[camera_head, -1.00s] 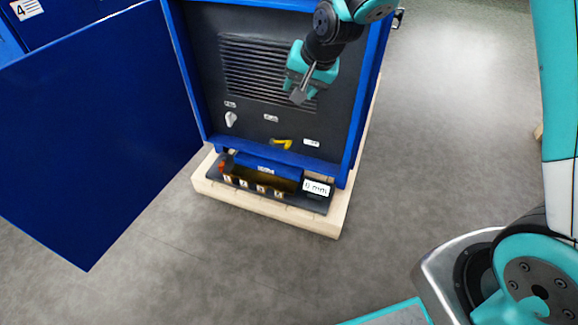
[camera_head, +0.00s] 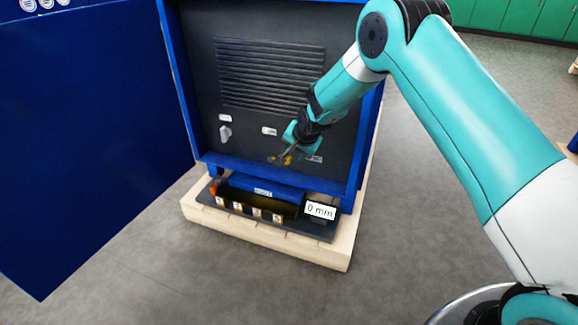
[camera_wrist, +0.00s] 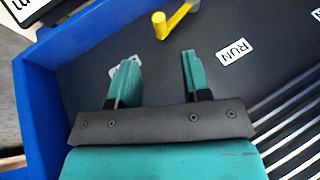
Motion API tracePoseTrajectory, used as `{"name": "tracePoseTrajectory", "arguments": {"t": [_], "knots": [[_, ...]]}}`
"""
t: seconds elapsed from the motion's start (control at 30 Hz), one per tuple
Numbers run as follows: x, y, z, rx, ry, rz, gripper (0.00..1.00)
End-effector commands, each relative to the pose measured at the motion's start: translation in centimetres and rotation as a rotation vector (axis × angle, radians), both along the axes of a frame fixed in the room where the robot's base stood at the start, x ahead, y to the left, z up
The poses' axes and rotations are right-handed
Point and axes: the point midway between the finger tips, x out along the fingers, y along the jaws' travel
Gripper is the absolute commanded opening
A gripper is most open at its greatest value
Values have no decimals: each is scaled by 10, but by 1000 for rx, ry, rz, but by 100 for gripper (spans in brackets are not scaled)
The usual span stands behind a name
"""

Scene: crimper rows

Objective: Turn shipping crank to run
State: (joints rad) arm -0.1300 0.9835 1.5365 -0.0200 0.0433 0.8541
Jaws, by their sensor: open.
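The yellow crank (camera_wrist: 176,20) is on the dark panel at the top of the wrist view. Its thicker end lies at the lower left and its thin arm runs to the upper right. In the head view the crank (camera_head: 275,160) is partly covered by my gripper (camera_head: 287,154). In the wrist view my gripper (camera_wrist: 159,62) is open and empty, with the crank just beyond its fingertips and no contact visible. The RUN label (camera_wrist: 234,52) is right of the fingers. Another label (camera_wrist: 114,71) is mostly hidden behind the left finger.
A blue frame (camera_head: 270,177) borders the panel, with vent slats (camera_head: 265,75) above. A grey knob (camera_head: 225,133) is at left. Below are a 0 mm display (camera_head: 320,210) and a wooden base (camera_head: 270,239). A blue door (camera_head: 90,140) stands open at left.

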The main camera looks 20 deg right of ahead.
Motion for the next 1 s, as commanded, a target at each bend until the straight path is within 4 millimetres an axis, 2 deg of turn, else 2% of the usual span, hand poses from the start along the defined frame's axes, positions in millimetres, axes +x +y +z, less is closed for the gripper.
{"name": "tracePoseTrajectory", "arguments": {"t": [0.03, 0.1, 0.3, 0.5, 0.8, 0.87, 1.0], "knots": [[7, 1, -17, 0, 0, 0, 44], [15, 3, -30, 0, 0, 0, 44], [34, 6, -57, 0, -1, 1, 44], [43, 7, -68, -1, 0, 1, 44], [44, 8, -68, -1, 0, 1, 44], [44, 8, -68, -1, 0, 1, 33], [44, 8, -68, -1, 0, 1, 0]]}}
